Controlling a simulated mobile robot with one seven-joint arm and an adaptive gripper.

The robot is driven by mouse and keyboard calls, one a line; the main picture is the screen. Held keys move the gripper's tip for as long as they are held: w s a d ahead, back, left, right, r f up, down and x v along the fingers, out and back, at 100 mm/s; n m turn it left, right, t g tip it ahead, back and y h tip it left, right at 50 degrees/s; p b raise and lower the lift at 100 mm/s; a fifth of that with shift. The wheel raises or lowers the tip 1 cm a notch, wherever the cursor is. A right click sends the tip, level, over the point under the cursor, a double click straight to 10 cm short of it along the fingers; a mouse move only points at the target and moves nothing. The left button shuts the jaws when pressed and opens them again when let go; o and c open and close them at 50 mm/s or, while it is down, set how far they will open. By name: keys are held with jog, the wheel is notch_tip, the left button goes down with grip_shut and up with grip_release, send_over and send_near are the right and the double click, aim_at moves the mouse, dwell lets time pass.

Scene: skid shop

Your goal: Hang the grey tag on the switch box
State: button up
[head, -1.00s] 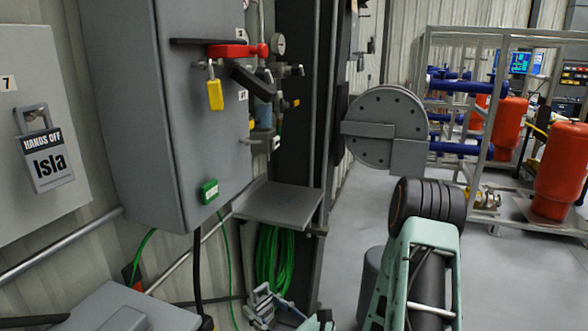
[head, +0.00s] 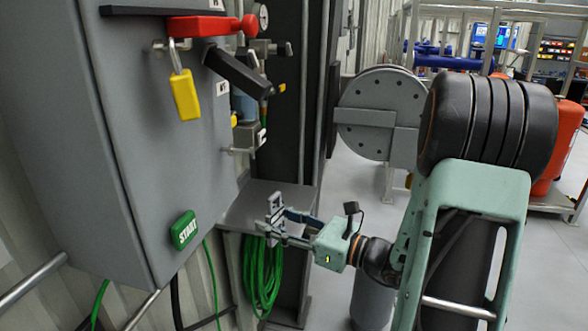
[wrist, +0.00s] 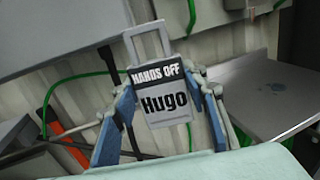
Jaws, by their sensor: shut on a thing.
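The grey tag (wrist: 172,128), a flat plate with a tall open loop on top, reads "HANDS OFF Hugo" in the wrist view. My gripper (wrist: 168,100) is shut on it, one blue-grey finger at each side, loop upward and slightly tilted. In the head view the tag (head: 274,212) shows nearly edge-on in my gripper (head: 280,222), low and right of the grey switch box (head: 110,130), apart from it. The box's front carries a red handle (head: 197,26), a yellow padlock (head: 185,96), a black lever (head: 237,70), and a peg (head: 238,151).
A green START button (head: 184,231) sits low on the box. A grey shelf (head: 240,205) and coiled green hose (head: 262,275) lie behind and below my gripper. A round grey flange (head: 378,115) stands behind. Open floor (head: 335,225) shows right of the post.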

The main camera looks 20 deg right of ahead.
jog(key=s+d+r+n+g+y, duration=0.1)
jog(key=s+r+n+g+y, duration=0.15)
jog(key=r, duration=0.65)
send_near(224, 173)
jog(key=shift+n+g+y, duration=0.25)
jog(key=shift+g+y, duration=0.2)
jog(key=shift+w+r+b+x, duration=0.1)
jog(key=shift+r+b+x, duration=0.15)
jog(key=shift+b+x, duration=0.75)
jog(key=shift+w+r+b+x, duration=0.2)
jog(key=shift+b+x, duration=0.2)
jog(key=shift+x, duration=1.2)
jog(key=shift+w+a+f, duration=0.25)
jog(key=shift+f, duration=0.1)
jog(key=shift+f, duration=0.15)
jog(key=o, duration=0.9)
jog(key=shift+o, duration=0.2)
